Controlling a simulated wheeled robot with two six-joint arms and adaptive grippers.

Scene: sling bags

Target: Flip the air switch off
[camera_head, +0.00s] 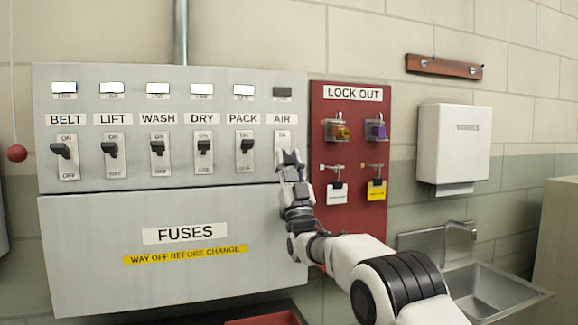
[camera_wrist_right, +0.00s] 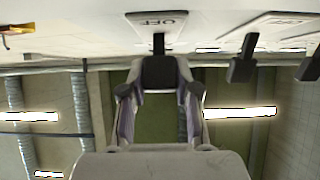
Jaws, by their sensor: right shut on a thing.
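The air switch (camera_head: 282,139) is the rightmost in the row on the grey panel, under the AIR label. In the right wrist view the lever (camera_wrist_right: 158,72) sits between the two fingertips, below an OFF mark. The lamp (camera_head: 282,93) above AIR is dark. My left gripper is not in view.
The PACK switch (camera_head: 244,147) is close to the left, with several more switches beyond; their lamps are lit white. A red LOCK OUT board (camera_head: 350,225) with locks and tags stands close to the right. The FUSES cover (camera_head: 90,250) is below, and a sink (camera_head: 490,290) lower right.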

